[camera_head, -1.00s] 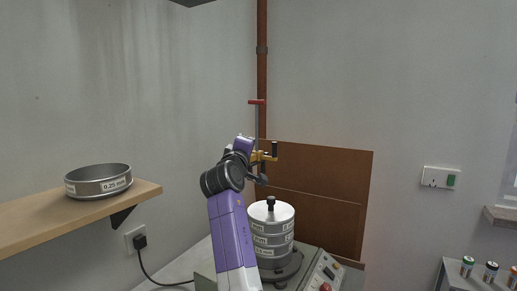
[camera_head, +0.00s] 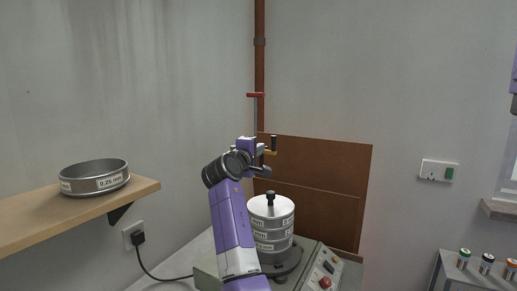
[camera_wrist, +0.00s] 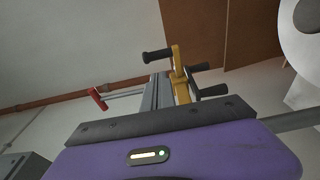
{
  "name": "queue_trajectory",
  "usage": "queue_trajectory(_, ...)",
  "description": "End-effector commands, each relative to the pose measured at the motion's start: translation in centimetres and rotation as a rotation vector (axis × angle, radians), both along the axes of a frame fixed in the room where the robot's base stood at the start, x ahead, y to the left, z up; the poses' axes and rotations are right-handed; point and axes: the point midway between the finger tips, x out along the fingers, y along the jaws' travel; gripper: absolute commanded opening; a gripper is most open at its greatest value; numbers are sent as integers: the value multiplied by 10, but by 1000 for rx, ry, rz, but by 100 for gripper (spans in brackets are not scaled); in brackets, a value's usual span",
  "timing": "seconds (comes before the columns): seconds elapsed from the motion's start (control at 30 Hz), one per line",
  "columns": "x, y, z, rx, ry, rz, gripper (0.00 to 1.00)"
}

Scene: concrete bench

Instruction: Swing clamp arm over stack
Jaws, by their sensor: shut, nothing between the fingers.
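The sieve stack (camera_head: 271,225) stands upright on the shaker, with a silver lid and a black knob. Its pale round top edge shows at the upper right of the wrist view (camera_wrist: 292,42). The clamp arm (camera_head: 273,152) is a yellow bar with black handles, above and behind the stack. In the wrist view the yellow bar (camera_wrist: 181,78) stands right beside my fingers. My gripper (camera_head: 259,148) is shut and empty against or very near the bar; its grey fingers show in the wrist view (camera_wrist: 163,88). I cannot tell whether they touch. A red-handled rod (camera_head: 256,95) rises behind.
A wooden shelf (camera_head: 140,191) at the left holds a loose sieve (camera_head: 94,179). The shaker's control panel (camera_head: 325,273) is at the front right of the stack. A brown board (camera_head: 335,165) and a pipe (camera_head: 260,65) stand behind. Several batteries stand at the lower right.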

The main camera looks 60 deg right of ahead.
Motion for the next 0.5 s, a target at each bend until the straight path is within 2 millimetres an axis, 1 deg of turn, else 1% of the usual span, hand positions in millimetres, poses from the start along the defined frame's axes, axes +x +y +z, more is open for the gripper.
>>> queue_trajectory(0.03, 1, -11, 2, 2, 0, -4, 0)
queue_trajectory(0.2, 8, -40, 2, 2, 0, -2, 0)
queue_trajectory(0.33, 12, -56, 1, 2, 0, -2, 0)
queue_trajectory(0.5, 15, -66, 1, 0, -2, 0, 0)
